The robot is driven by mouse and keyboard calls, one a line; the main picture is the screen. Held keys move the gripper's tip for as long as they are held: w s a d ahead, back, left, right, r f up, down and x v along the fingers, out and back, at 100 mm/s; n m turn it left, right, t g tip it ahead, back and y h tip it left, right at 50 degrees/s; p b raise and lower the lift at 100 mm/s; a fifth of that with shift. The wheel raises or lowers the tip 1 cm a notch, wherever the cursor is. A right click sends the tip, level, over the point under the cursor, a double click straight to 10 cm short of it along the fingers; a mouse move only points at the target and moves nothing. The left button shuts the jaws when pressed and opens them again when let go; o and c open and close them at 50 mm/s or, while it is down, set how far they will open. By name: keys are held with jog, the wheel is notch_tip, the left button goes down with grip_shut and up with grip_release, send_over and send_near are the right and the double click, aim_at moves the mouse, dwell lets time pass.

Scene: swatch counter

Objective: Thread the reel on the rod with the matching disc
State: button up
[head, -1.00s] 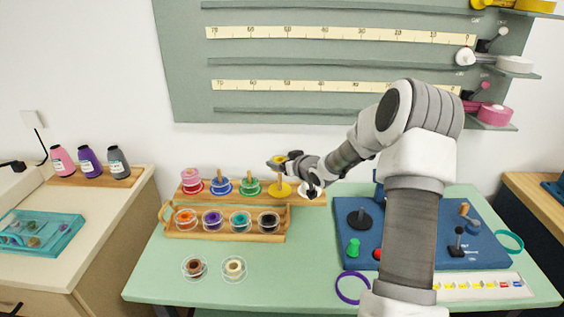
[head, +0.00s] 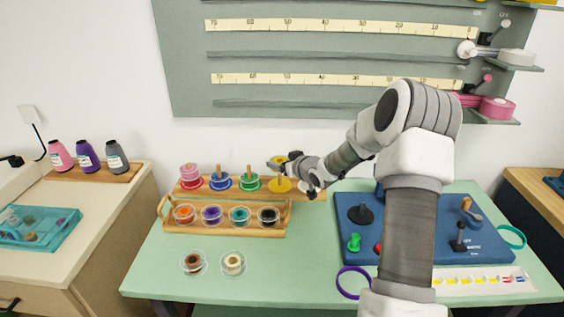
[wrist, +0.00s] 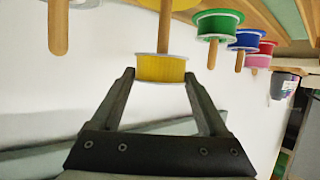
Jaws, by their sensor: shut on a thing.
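My gripper (wrist: 163,88) is shut on a yellow reel (wrist: 160,68), with one finger on each side. The reel is at the free end of a wooden rod (wrist: 165,28) that rises from a yellow disc (head: 280,186). The rod lines up with the reel's middle in the wrist view. I cannot tell whether its tip is inside the hole. The reel (head: 278,161) is well above the disc in the head view. Green (head: 249,184), blue (head: 221,182) and pink (head: 190,177) reels sit on neighbouring rods. A bare rod (wrist: 58,28) stands on the other side.
A wooden tray (head: 225,232) in front holds orange, purple, teal and black reels. Brown (head: 193,263) and cream (head: 233,262) reels lie on the green counter. The counter's front left is mostly clear.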

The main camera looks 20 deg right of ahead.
jog(key=shift+f, duration=0.15)
jog(key=o, duration=1.2)
notch_tip(320, 180, up, 7)
jog(key=p, duration=0.5)
jog(key=shift+p, duration=0.4)
